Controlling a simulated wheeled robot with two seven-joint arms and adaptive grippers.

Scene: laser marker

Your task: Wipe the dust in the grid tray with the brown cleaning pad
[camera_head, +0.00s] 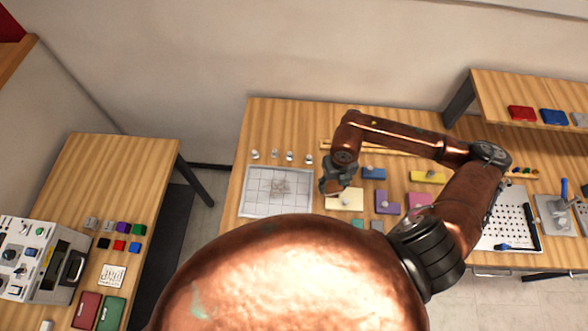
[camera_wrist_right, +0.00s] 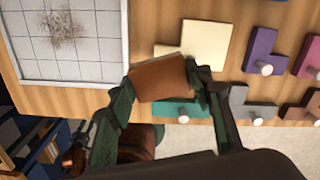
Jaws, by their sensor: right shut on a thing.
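The white grid tray (camera_head: 300,203) lies on the left part of the wooden table, and its corner fills the upper left of the right wrist view (camera_wrist_right: 100,62). A patch of grey-brown dust (camera_head: 279,187) sits near its middle and also shows in the wrist view (camera_wrist_right: 60,32). My right gripper (camera_head: 328,187) is just right of the tray. In the wrist view it is shut on the brown cleaning pad (camera_wrist_right: 160,79), which is above the table beside a cream block. My left gripper is not in view.
Several coloured blocks with knobs, such as a cream block (camera_head: 346,201) and a purple block (camera_head: 386,203), lie right of the tray. Several small white knobs (camera_head: 290,156) stand behind it. A perforated board (camera_head: 505,215) lies far right. A side table (camera_head: 150,155) stands left.

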